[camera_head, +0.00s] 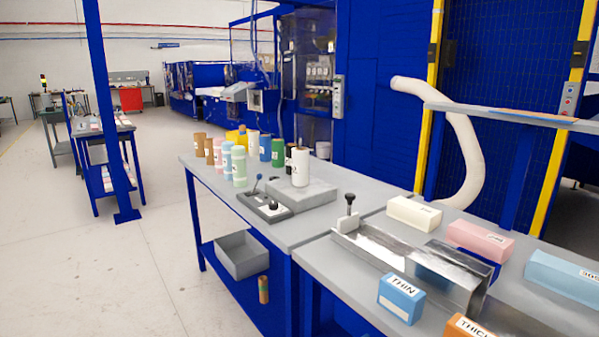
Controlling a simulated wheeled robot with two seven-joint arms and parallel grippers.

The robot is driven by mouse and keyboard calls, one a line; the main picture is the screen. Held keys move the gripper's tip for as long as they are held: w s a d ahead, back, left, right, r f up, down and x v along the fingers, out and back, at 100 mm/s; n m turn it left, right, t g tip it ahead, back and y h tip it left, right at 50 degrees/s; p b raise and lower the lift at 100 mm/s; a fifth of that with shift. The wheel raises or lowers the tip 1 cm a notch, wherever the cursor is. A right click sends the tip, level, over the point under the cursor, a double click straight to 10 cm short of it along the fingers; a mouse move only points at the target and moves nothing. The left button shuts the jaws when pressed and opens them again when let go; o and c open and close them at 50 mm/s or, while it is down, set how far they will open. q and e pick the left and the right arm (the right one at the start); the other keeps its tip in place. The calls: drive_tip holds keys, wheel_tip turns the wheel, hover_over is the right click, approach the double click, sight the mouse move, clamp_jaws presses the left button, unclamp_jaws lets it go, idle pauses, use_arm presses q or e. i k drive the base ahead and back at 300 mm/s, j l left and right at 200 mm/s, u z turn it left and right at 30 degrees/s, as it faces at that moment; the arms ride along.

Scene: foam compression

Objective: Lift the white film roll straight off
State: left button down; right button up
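The white film roll (300,167) stands upright on a low grey block (301,196) on the grey table. A dark cylinder stands just behind it, partly hidden by the roll. The block adjoins a dark control plate (265,206) with a lever and a black knob. Neither of my grippers shows in the head view, and nothing is seen touching the roll.
Several coloured rolls (239,167) stand left of and behind the block. A metal channel (412,262), foam blocks (414,214) and a blue "THIN" block (401,297) occupy the nearer table. A grey bin (242,256) sits on the lower shelf. Space above the roll is clear.

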sight(301, 157)
drive_tip(key=i+j+z, duration=0.25)
drive_tip(key=j, duration=0.4)
drive_tip(key=i+j+z, duration=0.1)
drive_tip(key=i+j, duration=0.2)
drive_tip(key=i+j+z, duration=0.1)
drive_tip(key=j, duration=0.35)
drive_tip(key=i+j+z, duration=0.1)
drive_tip(key=j, duration=0.3)
drive_tip(key=i+j+z, duration=0.15)
drive_tip(key=j, duration=0.2)
